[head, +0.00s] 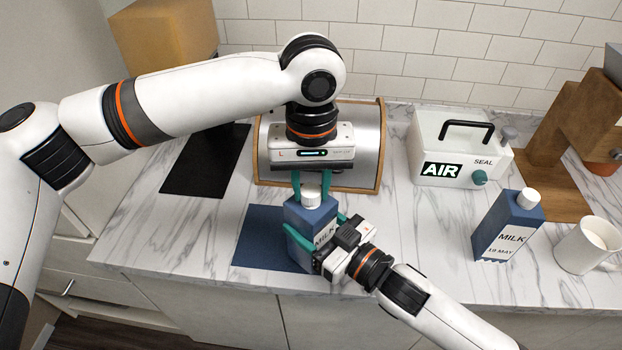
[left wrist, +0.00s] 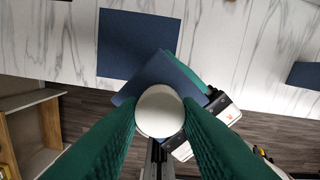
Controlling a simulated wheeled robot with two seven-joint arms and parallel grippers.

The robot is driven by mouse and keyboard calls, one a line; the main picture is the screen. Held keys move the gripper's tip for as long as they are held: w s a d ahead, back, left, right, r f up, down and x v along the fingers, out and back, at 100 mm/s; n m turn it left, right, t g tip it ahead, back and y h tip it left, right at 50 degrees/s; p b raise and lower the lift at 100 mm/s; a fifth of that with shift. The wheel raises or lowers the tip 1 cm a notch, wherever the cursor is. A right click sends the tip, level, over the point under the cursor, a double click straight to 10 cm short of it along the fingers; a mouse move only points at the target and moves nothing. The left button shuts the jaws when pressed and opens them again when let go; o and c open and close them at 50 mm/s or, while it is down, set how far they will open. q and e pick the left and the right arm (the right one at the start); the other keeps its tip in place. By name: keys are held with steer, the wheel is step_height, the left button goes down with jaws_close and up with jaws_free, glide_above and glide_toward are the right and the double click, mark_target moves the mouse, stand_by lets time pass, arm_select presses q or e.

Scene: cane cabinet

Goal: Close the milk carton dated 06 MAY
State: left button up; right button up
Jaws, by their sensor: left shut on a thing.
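A blue milk carton (head: 300,217) with a white cap (head: 311,195) stands at the blue mat on the counter. Its MILK label shows in part; its date is hidden by my right gripper. My left gripper (head: 311,187) comes from above, its green fingers shut on the cap; in the left wrist view the round cap (left wrist: 159,110) sits between them. My right gripper (head: 316,229) reaches in from the front right, its green fingers on either side of the carton body and closed on it. Another blue carton (head: 507,225), dated 19 MAY, stands capped at the right.
The blue mat (head: 258,240) lies at the counter's front edge. A dark mat (head: 205,165) lies behind left. A metal-fronted bread box (head: 365,150), a white AIR/SEAL box (head: 458,150), a wooden stand (head: 545,150) and a white mug (head: 583,250) stand around. Counter between the cartons is clear.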

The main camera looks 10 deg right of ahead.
arm_select(q)
steer(key=shift+f, duration=0.1)
arm_select(e)
jaws_close()
arm_select(q)
steer(key=m, duration=0.2)
steer(key=shift+m, duration=0.4)
steer(key=m, duration=0.4)
steer(key=shift+m, duration=0.3)
steer(key=m, duration=0.4)
steer(key=shift+m, duration=0.3)
steer(key=m, duration=0.4)
steer(key=shift+w+m, duration=0.1)
steer(key=shift+m, duration=0.2)
steer(key=m, duration=0.4)
steer(key=shift+m, duration=0.4)
steer(key=m, duration=0.4)
steer(key=shift+m, duration=0.3)
steer(key=m, duration=0.4)
steer(key=shift+m, duration=0.4)
steer(key=m, duration=0.5)
steer(key=shift+w+f, duration=0.1)
steer(key=o, duration=1)
